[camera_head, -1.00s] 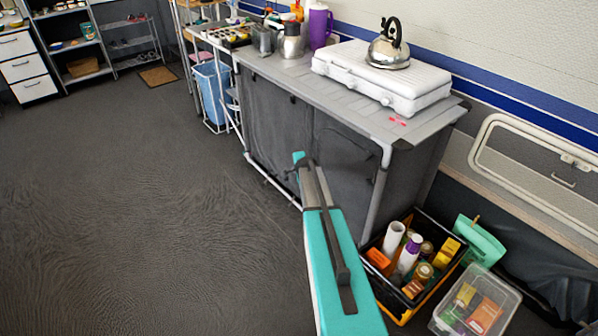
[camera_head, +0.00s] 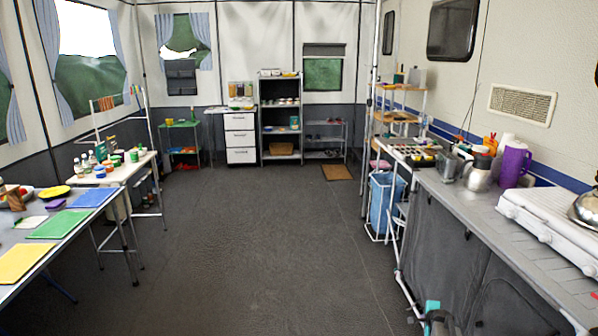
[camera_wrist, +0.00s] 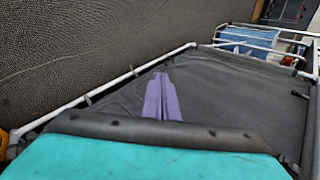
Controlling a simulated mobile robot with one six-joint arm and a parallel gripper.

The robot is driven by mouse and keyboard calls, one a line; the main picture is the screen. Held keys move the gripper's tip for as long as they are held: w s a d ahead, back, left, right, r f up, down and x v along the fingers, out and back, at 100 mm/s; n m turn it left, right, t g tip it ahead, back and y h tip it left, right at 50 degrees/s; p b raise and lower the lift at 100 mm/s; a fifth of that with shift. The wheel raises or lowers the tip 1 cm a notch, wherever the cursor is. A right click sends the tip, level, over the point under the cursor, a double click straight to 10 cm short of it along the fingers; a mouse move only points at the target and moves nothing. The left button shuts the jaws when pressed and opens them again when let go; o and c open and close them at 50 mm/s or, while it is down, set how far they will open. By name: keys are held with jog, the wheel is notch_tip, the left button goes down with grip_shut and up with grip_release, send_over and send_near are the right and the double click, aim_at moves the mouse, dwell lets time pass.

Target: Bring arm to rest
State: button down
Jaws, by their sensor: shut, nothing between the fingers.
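My gripper (camera_wrist: 160,80) shows in the wrist view as two purple fingers lying together, with nothing between them. My teal arm housing fills the bottom of that view. The fingers point along the dark fabric front of the grey kitchen cabinet (camera_wrist: 233,85). I cannot tell the exact gap between the fingers and the fabric. In the head view only a small teal and black piece of my arm shows at the bottom edge, in front of the cabinet (camera_head: 455,195). The rest of my arm is out of that view.
The grey cabinet top holds a white stove (camera_head: 548,220), a kettle (camera_head: 586,208) and a purple jug (camera_head: 514,164). A blue bin (camera_head: 385,205) stands beyond it. A table with coloured boards (camera_head: 58,224) stands left. The middle floor (camera_head: 250,240) is clear.

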jog(key=s+a+f+n+g+y, duration=0.1)
jog(key=s+a+f, duration=0.35)
jog(key=a, duration=0.45)
jog(key=s+a+f+n+g+y, duration=0.15)
jog(key=s+a+f, duration=0.3)
jog(key=a, duration=0.45)
jog(key=s+a+f+n+g+p, duration=0.1)
jog(key=s+a+f+n+g, duration=0.15)
jog(key=s+a, duration=0.4)
jog(key=s+a+f+n+g+p, duration=0.1)
jog(key=s+a+f+n, duration=0.15)
jog(key=s+a, duration=0.45)
jog(key=s+a+f+n+g, duration=0.1)
jog(key=s+a+n+g, duration=0.15)
jog(key=s, duration=0.85)
jog(key=s+a+n+g, duration=0.2)
jog(key=s+n, duration=0.2)
jog(key=s, duration=0.6)
jog(key=s+r+n+g, duration=0.1)
jog(key=s+r+n, duration=0.1)
jog(key=s, duration=0.4)
jog(key=s+d+r+n+g, duration=0.1)
jog(key=s+r+n+g, duration=0.1)
jog(key=s+n, duration=0.3)
jog(key=shift+s+r, duration=0.15)
jog(key=shift+s, duration=1)
jog(key=shift+g, duration=0.25)
